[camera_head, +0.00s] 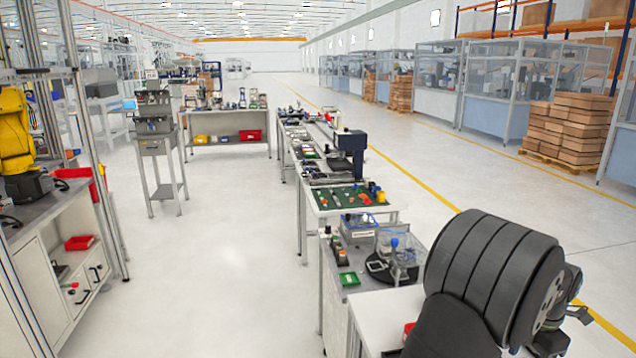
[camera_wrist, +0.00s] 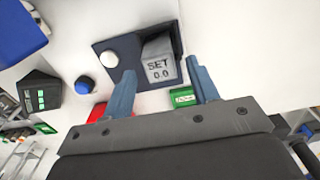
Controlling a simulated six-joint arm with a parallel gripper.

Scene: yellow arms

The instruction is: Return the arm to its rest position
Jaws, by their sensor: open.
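My gripper (camera_wrist: 163,98) shows in the wrist view with its two blue-grey fingers spread apart. Nothing sits between the fingertips. Beyond them is a dark blue device (camera_wrist: 108,49) with a white round knob and a grey display reading "SET 0.0". In the head view my dark, ribbed arm fills the lower right, and the gripper's fingers cannot be made out there.
Near the fingers in the wrist view are a green labelled box (camera_wrist: 183,97), a red object (camera_wrist: 96,113), a blue-topped round item (camera_wrist: 84,85) and a dark box with green lights (camera_wrist: 40,97). In the head view, crowded benches (camera_head: 345,215) run away from my arm; the pale floor (camera_head: 225,255) left of them is clear.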

